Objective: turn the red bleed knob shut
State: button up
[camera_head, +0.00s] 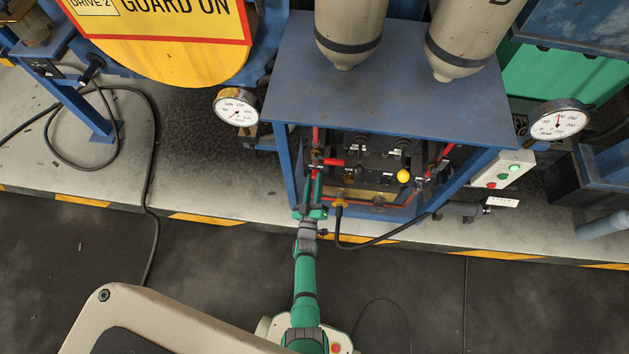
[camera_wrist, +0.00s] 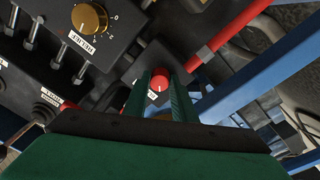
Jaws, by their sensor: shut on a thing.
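The red bleed knob (camera_wrist: 159,82) has a white line on its round face and sits low in the dark panel area. In the wrist view it lies between the two green fingers of my gripper (camera_wrist: 160,76), which are shut on it. In the head view my gripper (camera_head: 314,178) reaches into the left part of the open-fronted blue frame. I cannot make out the knob there.
A brass knob labelled relief (camera_wrist: 90,18) is on the black block. A red pipe (camera_wrist: 234,31) runs close right of my fingers. The blue cabinet top (camera_head: 390,85) overhangs the frame. A black hose (camera_head: 375,242) loops right of my arm.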

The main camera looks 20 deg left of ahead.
jog(key=o, duration=1)
jog(key=shift+o, duration=0.2)
jog(key=r+v, duration=0.1)
jog(key=v, duration=0.9)
jog(key=shift+s+f, duration=0.4)
jog(key=shift+f, duration=0.05)
jog(key=s+d+r+m+g+h, duration=0.1)
jog(key=s+d+r+m, duration=0.3)
jog(key=s, duration=0.4)
jog(key=s+d+r+m+g+h, duration=0.1)
jog(key=s+d+r, duration=0.3)
jog(key=s+r, duration=0.35)
jog(key=s+d+r+m+h, duration=0.1)
jog(key=s+d+r+m, duration=0.1)
jog(key=r, duration=0.8)
jog(key=s+d+r+m+g+h, duration=0.1)
jog(key=s+d+r+m, duration=0.1)
jog(key=s+d+r, duration=0.3)
notch_tip(320, 180, up, 5)
jog(key=shift+s+f, duration=0.1)
jog(key=shift+s, duration=1.15)
